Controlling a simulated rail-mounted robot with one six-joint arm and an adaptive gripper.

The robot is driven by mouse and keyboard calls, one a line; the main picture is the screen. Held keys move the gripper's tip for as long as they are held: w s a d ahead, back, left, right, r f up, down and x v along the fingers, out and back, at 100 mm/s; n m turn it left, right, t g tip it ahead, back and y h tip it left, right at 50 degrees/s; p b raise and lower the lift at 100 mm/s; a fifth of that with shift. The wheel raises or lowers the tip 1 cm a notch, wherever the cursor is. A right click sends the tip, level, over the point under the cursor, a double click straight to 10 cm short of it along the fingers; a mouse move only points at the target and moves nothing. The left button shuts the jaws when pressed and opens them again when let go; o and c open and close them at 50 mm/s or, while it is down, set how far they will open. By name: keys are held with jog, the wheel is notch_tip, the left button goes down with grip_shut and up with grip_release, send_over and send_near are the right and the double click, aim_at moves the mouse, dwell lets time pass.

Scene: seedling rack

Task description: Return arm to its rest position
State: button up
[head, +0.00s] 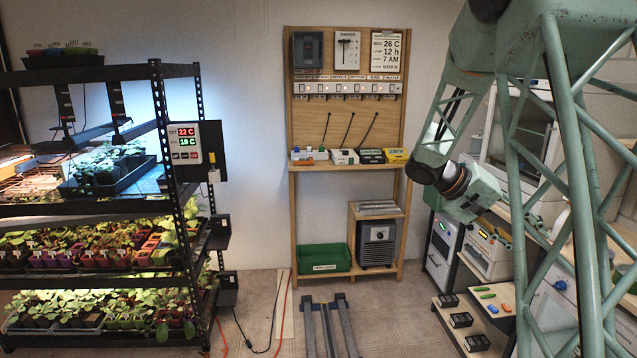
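My arm's green lattice links fill the right side of the head view. The arm is folded, with its wrist hanging in front of the right-hand bench. My gripper (475,206) is at the end of the wrist, a green block past a dark ring with an orange band. It points down and to the right, in free air.
A black seedling rack (160,130) with lit shelves stands at left. A wooden control stand (289,190) is at the back, with a green bin (324,258) low on it. Floor rails (328,325) run between. A low shelf with small items (480,315) stands at right.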

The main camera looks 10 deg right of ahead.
jog(key=s+a+r+n+t+y, duration=0.2)
jog(key=s+a, duration=0.8)
jog(key=a, duration=0.5)
jog(key=s+a+r+n+t+y, duration=0.2)
jog(key=s+a+r+t+y, duration=0.1)
jog(key=s+a, duration=0.8)
jog(key=s+a+r+n+t+y, duration=0.2)
jog(key=s+a+y, duration=0.3)
jog(key=s+a, duration=0.6)
jog(key=shift+s+a+r+n+t+y, duration=0.35)
jog(key=shift+a+r, duration=0.55)
jog(key=shift+a, duration=3)
jog(key=shift+w, duration=0.1)
jog(key=shift+f+b, duration=0.4)
jog(key=shift+f, duration=0.25)
jog(key=shift+d+r, duration=0.1)
jog(key=shift+d, duration=0.05)
